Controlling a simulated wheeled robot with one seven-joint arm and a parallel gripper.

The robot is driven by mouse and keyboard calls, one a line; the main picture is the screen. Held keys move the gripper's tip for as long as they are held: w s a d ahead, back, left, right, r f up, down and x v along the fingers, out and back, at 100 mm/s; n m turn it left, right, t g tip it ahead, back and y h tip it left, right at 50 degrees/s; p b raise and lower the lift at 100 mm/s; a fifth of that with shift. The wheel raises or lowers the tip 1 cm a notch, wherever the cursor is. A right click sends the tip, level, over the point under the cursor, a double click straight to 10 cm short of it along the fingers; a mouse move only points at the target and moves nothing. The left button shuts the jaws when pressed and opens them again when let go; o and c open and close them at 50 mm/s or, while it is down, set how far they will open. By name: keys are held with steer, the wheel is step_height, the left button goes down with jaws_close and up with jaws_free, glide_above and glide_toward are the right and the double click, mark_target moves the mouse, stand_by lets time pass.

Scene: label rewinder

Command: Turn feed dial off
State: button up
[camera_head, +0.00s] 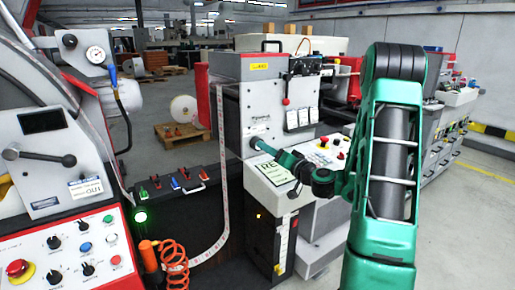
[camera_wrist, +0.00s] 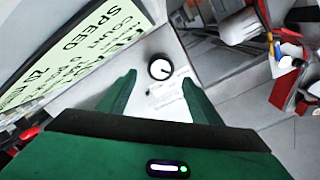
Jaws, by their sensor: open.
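The feed dial (camera_wrist: 160,67), a small round black knob with a white ring and pointer mark, sits on a pale panel in the wrist view. My gripper (camera_wrist: 158,80) is open and empty, with one green finger on each side of the dial's line in the picture. The fingertips look short of the dial, and I see no contact. In the head view my gripper (camera_head: 256,144) is over the white control panel, left of my green arm. I cannot make out the dial there. Small print beside the dial is too blurred to read.
A pale green display (camera_wrist: 75,50) reading SPEED and COUNT lies left of the dial; it also shows in the head view (camera_head: 277,173). A red button (camera_head: 323,139) is on the panel farther right. The grey rewinder housing (camera_head: 262,105) stands behind my gripper.

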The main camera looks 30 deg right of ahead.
steer(key=w, duration=0.6)
steer(key=shift+w+a, duration=0.1)
steer(key=shift+w, duration=0.2)
steer(key=shift+c, duration=0.7)
